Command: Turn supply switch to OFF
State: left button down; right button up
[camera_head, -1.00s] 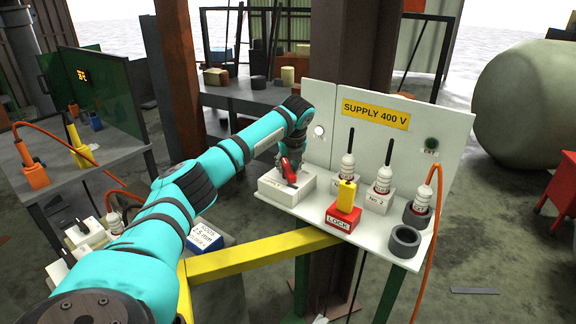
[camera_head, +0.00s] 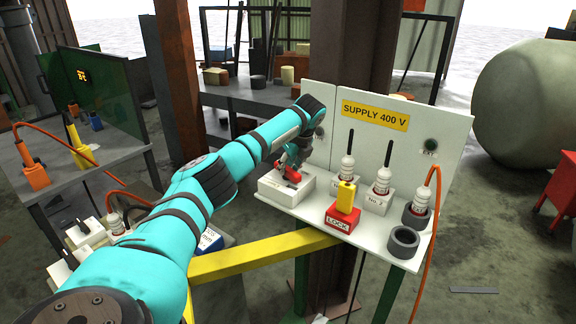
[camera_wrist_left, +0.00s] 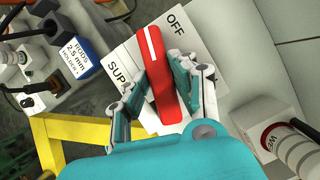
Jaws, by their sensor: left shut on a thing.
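The supply switch is a white box (camera_head: 284,189) with a red handle (camera_head: 291,174), at the left end of the white panel's shelf. In the left wrist view, the red handle (camera_wrist_left: 161,88) lies across the white box (camera_wrist_left: 196,38), with OFF printed near its upper end and "SUPP" partly visible at the left. The handle's white-striped end points upward in that view, just left of the OFF lettering. My left gripper (camera_head: 288,160) is shut on the handle, one finger on each side, as the left wrist view also shows (camera_wrist_left: 161,76). My right gripper is not in view.
The panel (camera_head: 392,136) carries a "SUPPLY 400 V" sign (camera_head: 375,115). To the right of the switch stand a red LOCK block (camera_head: 341,219), white plugs and a dark ring (camera_head: 404,241). A yellow beam (camera_head: 262,254) runs below the shelf.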

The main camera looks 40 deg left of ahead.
pick_arm(q)
jog(key=shift+w+r+n+g, duration=0.1)
jog(key=shift+n+g, duration=0.5)
jog(key=shift+n, duration=1.1)
jog(key=c, duration=1.1)
grip_release()
jog(key=v, duration=1.2)
